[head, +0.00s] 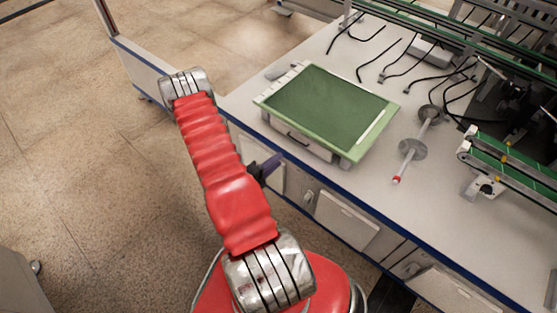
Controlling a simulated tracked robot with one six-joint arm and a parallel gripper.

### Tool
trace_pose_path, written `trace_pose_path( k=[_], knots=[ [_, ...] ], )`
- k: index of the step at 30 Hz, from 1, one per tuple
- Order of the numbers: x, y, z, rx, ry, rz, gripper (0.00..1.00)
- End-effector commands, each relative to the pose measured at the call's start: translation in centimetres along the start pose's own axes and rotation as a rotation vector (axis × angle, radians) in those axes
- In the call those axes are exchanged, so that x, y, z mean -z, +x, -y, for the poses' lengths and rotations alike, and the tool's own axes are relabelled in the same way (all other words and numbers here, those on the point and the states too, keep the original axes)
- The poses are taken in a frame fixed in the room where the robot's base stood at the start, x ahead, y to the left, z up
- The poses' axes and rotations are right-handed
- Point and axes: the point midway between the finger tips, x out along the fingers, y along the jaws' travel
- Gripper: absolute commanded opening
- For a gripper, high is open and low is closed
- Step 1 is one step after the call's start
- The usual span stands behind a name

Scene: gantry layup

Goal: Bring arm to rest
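My red arm with silver joints reaches up the left-middle of the head view, beside the front edge of the workbench. A dark piece, which looks like part of my gripper (265,169), sticks out from behind the right side of the arm, in front of the bench cabinets. The rest of it is hidden by the arm, so its fingers and anything between them cannot be made out. It appears apart from the things on the bench top.
The pale workbench (330,65) has a blue front edge. On it are a green-topped box (328,105), a grey rod with discs and a red tip (412,149), black cables and green conveyor rails (515,160). The floor (80,140) at left is mostly clear.

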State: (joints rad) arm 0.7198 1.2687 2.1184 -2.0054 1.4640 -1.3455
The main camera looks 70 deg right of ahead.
Motion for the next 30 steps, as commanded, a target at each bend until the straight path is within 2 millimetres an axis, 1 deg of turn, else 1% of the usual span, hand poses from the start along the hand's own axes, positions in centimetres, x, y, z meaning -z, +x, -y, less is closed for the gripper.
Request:
trace_pose_path(
  k=[22,27,29,30],
  knots=[
    [0.0,-0.1,0.0,0.000,0.003,0.000,0.25],
    [0.1,-0.1,-0.2,-0.008,0.065,-0.003,0.25],
    [0.6,-0.1,-0.4,-0.016,0.112,-0.025,0.25],
    [1.2,-0.1,-0.6,-0.020,0.148,-0.050,0.25]
  ],
)
